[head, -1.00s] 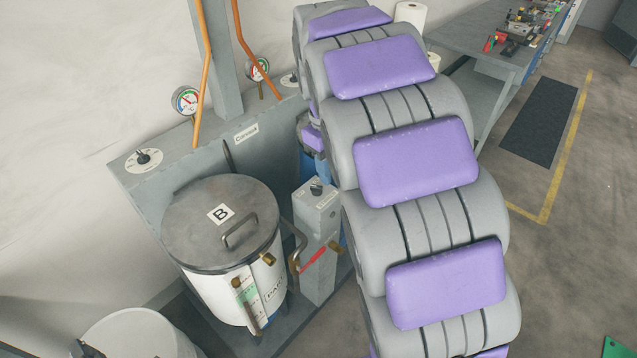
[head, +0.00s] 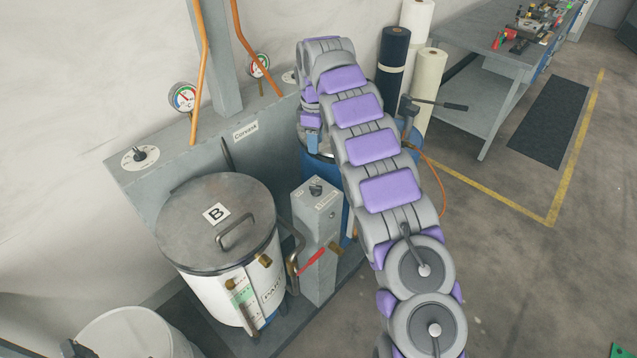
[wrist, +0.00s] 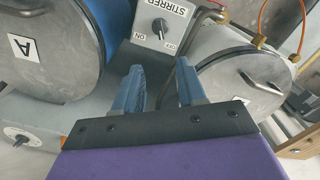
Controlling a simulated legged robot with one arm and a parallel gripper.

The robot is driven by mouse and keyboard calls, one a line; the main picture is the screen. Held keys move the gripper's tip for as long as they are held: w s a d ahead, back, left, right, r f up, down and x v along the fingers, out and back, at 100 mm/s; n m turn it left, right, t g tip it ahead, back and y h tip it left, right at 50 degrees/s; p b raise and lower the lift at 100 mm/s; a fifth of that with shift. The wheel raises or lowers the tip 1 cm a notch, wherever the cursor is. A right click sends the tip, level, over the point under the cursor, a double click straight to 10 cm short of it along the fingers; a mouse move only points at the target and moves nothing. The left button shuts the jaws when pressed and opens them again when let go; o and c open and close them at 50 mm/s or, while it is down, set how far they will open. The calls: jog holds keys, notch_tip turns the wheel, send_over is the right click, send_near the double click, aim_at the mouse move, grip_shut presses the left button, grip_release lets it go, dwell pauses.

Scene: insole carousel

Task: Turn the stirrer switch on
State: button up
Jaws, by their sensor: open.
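The stirrer switch is a black knob (head: 316,189) on top of a grey box (head: 319,235) between tank B and a blue drum. In the wrist view the knob (wrist: 159,27) sits on a plate lettered STIRRER, with ON and OFF marks, seen upside down. I cannot tell surely which mark its pointer faces. My gripper (wrist: 161,88) is open and empty, its two blue fingers apart, pointing toward the box with the knob ahead of the gap and not touched. In the head view my gripper (head: 313,143) is behind the box, partly hidden by my arm.
Tank B (head: 222,220), with a handled lid, stands left of the box. A red-handled valve (head: 311,260) and pipes are at the box's front. Drum A (wrist: 45,50) is left in the wrist view. Another dial (head: 141,157) is on the grey wall ledge.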

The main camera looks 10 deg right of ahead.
aim_at(315, 186)
notch_tip(315, 186, down, 16)
jog(key=b, duration=0.3)
jog(key=shift+w+f, duration=0.1)
jog(key=shift+f, duration=0.15)
jog(key=shift+a+f+b, duration=0.2)
jog(key=shift+f+b, duration=0.1)
jog(key=shift+f, duration=0.35)
grip_shut()
